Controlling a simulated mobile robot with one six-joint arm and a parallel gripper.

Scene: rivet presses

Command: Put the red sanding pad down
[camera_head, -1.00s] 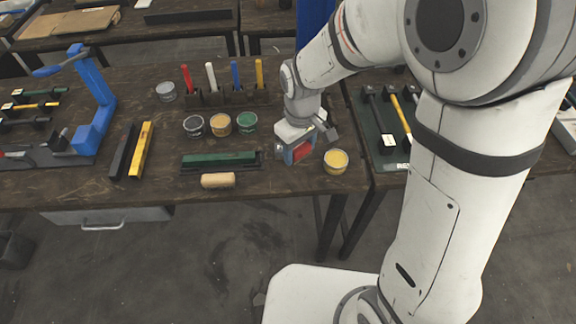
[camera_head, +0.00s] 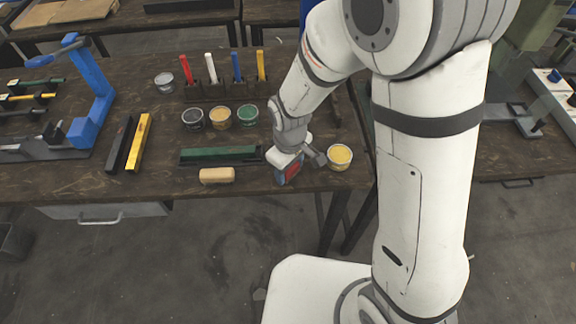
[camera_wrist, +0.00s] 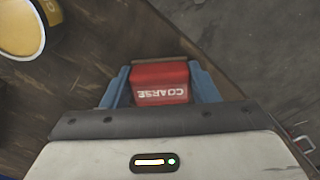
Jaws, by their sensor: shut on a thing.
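The red sanding pad (camera_wrist: 160,80), marked "COARSE", sits between the two blue fingers of my gripper (camera_wrist: 160,92) in the wrist view. In the head view the red pad (camera_head: 292,172) shows small between the fingers of my gripper (camera_head: 289,173), at the front edge of the table. My gripper points down and is shut on the pad. I cannot tell whether the pad's underside touches the table.
A yellow paint tin (camera_head: 340,157) stands close to the right of my gripper.

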